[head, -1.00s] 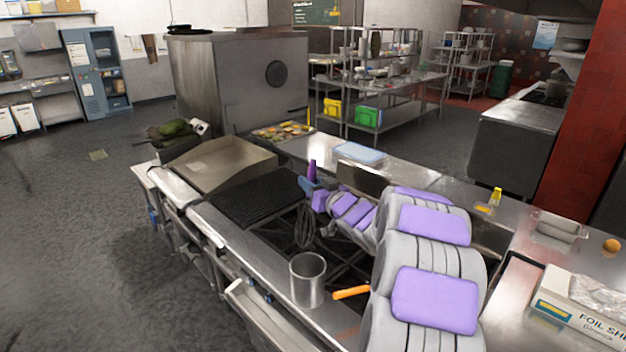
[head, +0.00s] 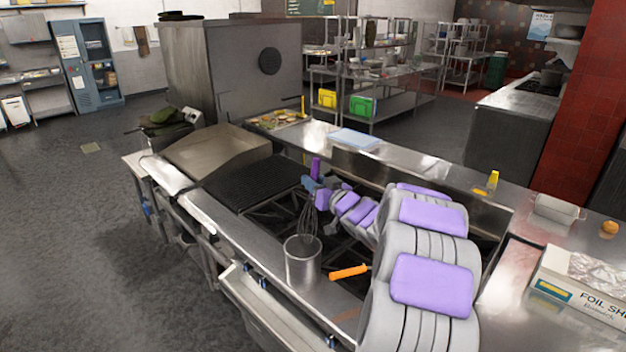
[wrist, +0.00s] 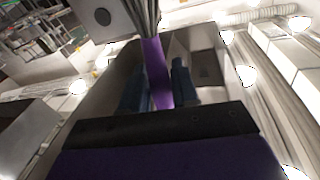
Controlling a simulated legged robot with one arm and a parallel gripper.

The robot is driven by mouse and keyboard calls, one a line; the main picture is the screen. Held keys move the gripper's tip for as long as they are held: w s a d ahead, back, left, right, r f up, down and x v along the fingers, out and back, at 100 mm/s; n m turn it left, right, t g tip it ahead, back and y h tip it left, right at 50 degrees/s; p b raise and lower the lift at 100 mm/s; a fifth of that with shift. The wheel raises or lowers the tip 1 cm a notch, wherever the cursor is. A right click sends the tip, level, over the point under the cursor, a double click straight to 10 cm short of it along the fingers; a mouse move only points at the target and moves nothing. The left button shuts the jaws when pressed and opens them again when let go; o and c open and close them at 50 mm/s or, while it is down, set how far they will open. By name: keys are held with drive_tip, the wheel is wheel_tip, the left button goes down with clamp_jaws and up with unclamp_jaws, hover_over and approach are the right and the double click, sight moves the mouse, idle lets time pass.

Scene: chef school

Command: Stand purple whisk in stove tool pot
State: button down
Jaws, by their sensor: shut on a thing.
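The purple whisk (head: 308,222) hangs wires down in the head view, with its purple handle (head: 315,167) sticking up above my gripper (head: 310,184). My gripper is shut on the handle; in the wrist view the purple handle (wrist: 155,72) runs between the two dark fingers. The steel tool pot (head: 302,264) stands on the front edge of the stove. The whisk's wire end overlaps the pot's rim in the picture; I cannot tell if the tip is inside the pot or behind it.
An orange handle (head: 349,272) lies on the stove just right of the pot. A black griddle (head: 255,185) is to the left. A foil box (head: 585,285) lies on the right counter. A blue-white board (head: 355,139) lies on the back counter.

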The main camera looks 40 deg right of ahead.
sight(313, 222)
wheel_tip(313, 222, down, 3)
drive_tip(key=shift+w+d+r+b, duration=0.1)
drive_tip(key=shift+d+b, duration=0.05)
drive_tip(key=shift+b, duration=0.35)
drive_tip(key=shift+w+a+f+b, duration=0.15)
drive_tip(key=shift+f+b, duration=0.1)
drive_tip(key=shift+f, duration=0.35)
drive_tip(key=shift+s+a+f+b, duration=0.1)
drive_tip(key=shift+a+f+b, duration=0.15)
drive_tip(key=shift+f, duration=0.35)
drive_tip(key=shift+w+a+f+b, duration=0.1)
drive_tip(key=shift+f+b, duration=0.2)
drive_tip(key=shift+f, duration=0.3)
drive_tip(key=shift+f+b, duration=0.8)
drive_tip(key=shift+f, duration=1.05)
drive_tip(key=shift+w+a+f+b, duration=0.15)
drive_tip(key=shift+f+b, duration=0.35)
drive_tip(key=shift+f, duration=0.85)
drive_tip(key=c, duration=0.8)
unclamp_jaws()
drive_tip(key=shift+a, duration=0.1)
drive_tip(key=s, duration=0.5)
drive_tip(key=s+a+p, duration=0.1)
drive_tip(key=s, duration=0.5)
drive_tip(key=s+p, duration=0.1)
drive_tip(key=s, duration=0.5)
drive_tip(key=shift+s+a+f, duration=0.15)
drive_tip(key=shift+a+f, duration=0.25)
